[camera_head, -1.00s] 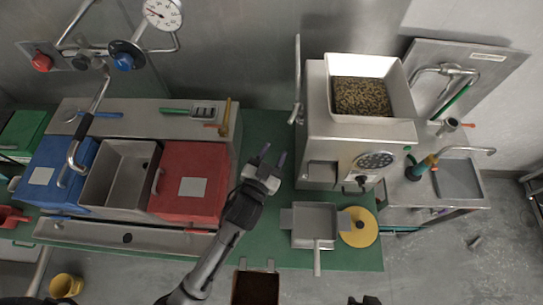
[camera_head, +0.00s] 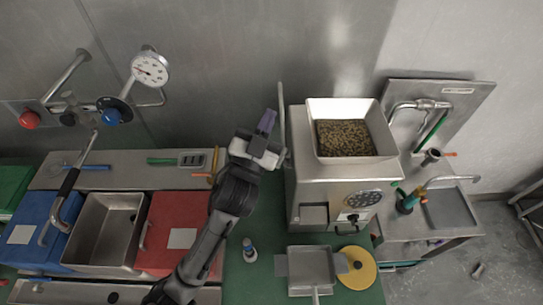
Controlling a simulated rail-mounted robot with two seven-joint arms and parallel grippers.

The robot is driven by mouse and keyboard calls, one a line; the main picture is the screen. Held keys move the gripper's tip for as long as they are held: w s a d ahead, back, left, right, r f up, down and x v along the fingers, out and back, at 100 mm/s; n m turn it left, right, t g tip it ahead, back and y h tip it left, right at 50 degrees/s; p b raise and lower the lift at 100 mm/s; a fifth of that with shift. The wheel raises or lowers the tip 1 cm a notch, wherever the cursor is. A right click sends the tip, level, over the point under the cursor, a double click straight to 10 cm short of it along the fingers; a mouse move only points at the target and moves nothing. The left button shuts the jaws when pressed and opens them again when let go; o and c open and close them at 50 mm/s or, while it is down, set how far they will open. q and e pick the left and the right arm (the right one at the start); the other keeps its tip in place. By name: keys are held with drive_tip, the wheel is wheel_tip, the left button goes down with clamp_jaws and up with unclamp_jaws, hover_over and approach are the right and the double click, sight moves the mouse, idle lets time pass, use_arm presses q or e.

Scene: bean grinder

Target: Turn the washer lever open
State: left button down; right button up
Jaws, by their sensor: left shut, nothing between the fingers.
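A long, thin metal lever (camera_head: 281,105) stands upright along the left side of the steel bean machine (camera_head: 335,180). Its lower end is partly hidden by my gripper. My left gripper (camera_head: 267,121) is shut and empty, with its fingers just left of the lever, pointing toward the back wall. I cannot tell whether it touches the lever. My left arm reaches up from the bottom of the view. My right gripper is not in view.
A white hopper of beans (camera_head: 345,138) tops the machine. A square steel pan (camera_head: 311,268) and yellow disc (camera_head: 356,268) stand in front. Blue (camera_head: 35,232) and red (camera_head: 175,232) covered bins are at left. A small bottle (camera_head: 249,250) stands near my arm.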

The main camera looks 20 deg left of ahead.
use_arm(q)
drive_tip(key=w+d+r+m+h, duration=0.15)
drive_tip(key=r+m+h, duration=0.3)
drive_tip(key=r, duration=0.45)
drive_tip(key=w+r+m+h, duration=0.3)
drive_tip(key=r+m, duration=0.2)
drive_tip(key=r, duration=0.3)
wheel_tip(320, 180, up, 5)
drive_tip(key=m+g+h, duration=0.2)
drive_tip(key=m+h, duration=0.3)
drive_tip(key=m, duration=0.4)
hover_over(281, 160)
drive_tip(key=w+m+g+h, duration=0.2)
drive_tip(key=m+g+h, duration=0.15)
drive_tip(key=m, duration=0.25)
drive_tip(key=w+a+f+m+g+y, duration=0.25)
drive_tip(key=f+m+g, duration=0.35)
drive_tip(key=f, duration=0.4)
drive_tip(key=w+a+f+m+g+y, duration=0.1)
drive_tip(key=w+f+m+g+y, duration=0.3)
drive_tip(key=f+m, duration=0.5)
drive_tip(key=s+a+f+m+g+y, duration=0.7)
drive_tip(key=s+f+m+g, duration=0.15)
drive_tip(key=f, duration=0.35)
drive_tip(key=w+d+p+x, duration=0.1)
drive_tip(key=p+x, duration=0.4)
drive_tip(key=x, duration=0.8)
drive_tip(key=shift+d+r+m, duration=0.25)
drive_tip(key=shift+r+m, duration=0.05)
drive_tip(key=shift+m, duration=0.1)
